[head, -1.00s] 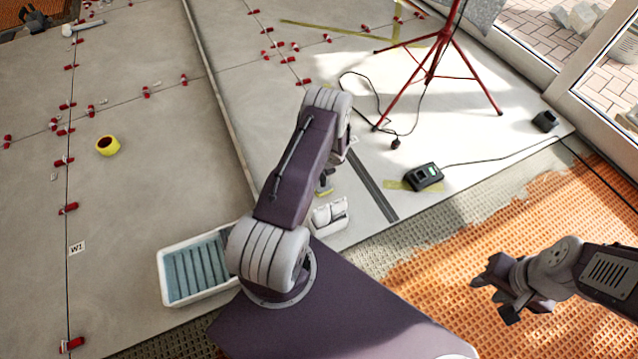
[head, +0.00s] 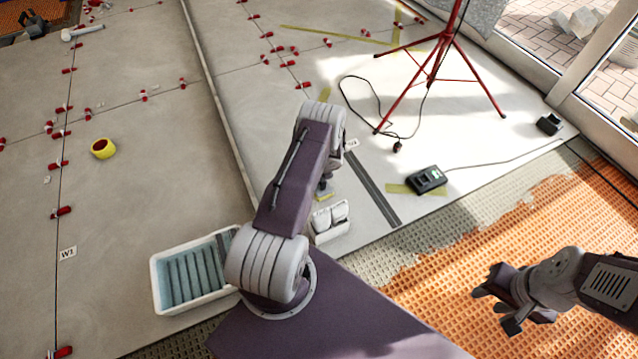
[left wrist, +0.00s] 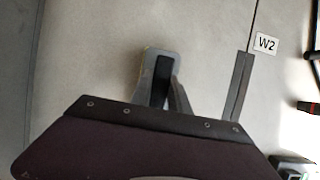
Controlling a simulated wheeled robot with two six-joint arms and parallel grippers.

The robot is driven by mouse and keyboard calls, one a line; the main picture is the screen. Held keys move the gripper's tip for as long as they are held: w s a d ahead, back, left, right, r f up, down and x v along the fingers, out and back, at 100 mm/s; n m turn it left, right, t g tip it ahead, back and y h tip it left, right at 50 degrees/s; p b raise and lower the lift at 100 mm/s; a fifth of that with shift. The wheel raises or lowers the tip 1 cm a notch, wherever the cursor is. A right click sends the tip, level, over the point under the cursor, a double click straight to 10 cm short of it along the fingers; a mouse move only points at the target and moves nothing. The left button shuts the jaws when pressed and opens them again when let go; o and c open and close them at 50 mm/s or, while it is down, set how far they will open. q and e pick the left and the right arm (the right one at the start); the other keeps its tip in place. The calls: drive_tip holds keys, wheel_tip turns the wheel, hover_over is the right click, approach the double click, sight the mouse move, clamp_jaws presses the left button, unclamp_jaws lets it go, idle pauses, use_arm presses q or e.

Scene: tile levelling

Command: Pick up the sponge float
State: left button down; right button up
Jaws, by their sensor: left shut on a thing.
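The sponge float (left wrist: 152,68) shows in the left wrist view as a pale grey block with a black handle strip and a thin yellowish edge. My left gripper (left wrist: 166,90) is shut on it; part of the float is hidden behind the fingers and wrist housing. In the head view my left arm reaches up the middle, and its forearm hides most of the gripper and float. I cannot tell how high the float is above the floor. My right gripper (head: 500,300) is open and empty, at the right over the orange matting.
A white tray with blue ribs (head: 156,270) stands left of my arm, and a small white container (head: 333,222) right of it. A black charger (head: 427,181), red tripod (head: 436,60) and yellow tape roll (head: 103,148) are on the floor. Red clips line the tile joints.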

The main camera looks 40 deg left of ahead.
use_arm(q)
wheel_tip(320, 180, up, 5)
drive_tip(key=p, duration=0.4)
drive_tip(key=shift+w+d+r+p, duration=0.1)
drive_tip(key=shift+d+r+p, duration=0.1)
drive_tip(key=shift+p, duration=0.15)
drive_tip(key=w+d+r+p, duration=0.2)
drive_tip(key=d, duration=0.3)
drive_tip(key=w+d+r+p, duration=0.2)
drive_tip(key=d+r+p, duration=0.1)
drive_tip(key=d, duration=0.2)
drive_tip(key=shift+w+d+r, duration=0.15)
drive_tip(key=shift+w+r, duration=0.1)
drive_tip(key=shift+r, duration=0.05)
